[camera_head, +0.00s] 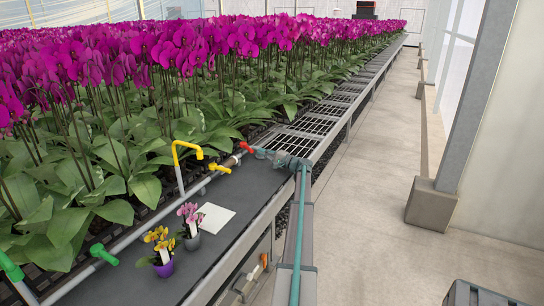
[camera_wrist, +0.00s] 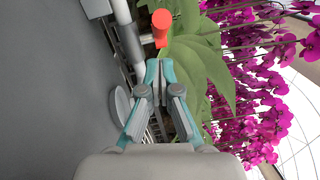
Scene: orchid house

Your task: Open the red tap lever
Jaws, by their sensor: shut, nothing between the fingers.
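The red tap lever (camera_head: 246,148) sits on the pipework at the far end of the dark bench mat in the head view. In the wrist view the red lever (camera_wrist: 162,24) is at the top centre, just beyond my fingertips. My gripper (camera_head: 262,153) is right beside the lever in the head view, to its right. In the wrist view my gripper (camera_wrist: 163,66) has its teal fingers together and empty. Its tips point towards the lever's lower end, with what looks like a small gap. I cannot tell whether they touch.
A yellow tap (camera_head: 218,168) stands left of the red one, and a green tap (camera_head: 103,253) is nearer. Two small potted orchids and a white card (camera_head: 214,218) are on the mat (camera_head: 190,265). Dense magenta orchids fill the left. The aisle floor (camera_head: 385,150) is clear.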

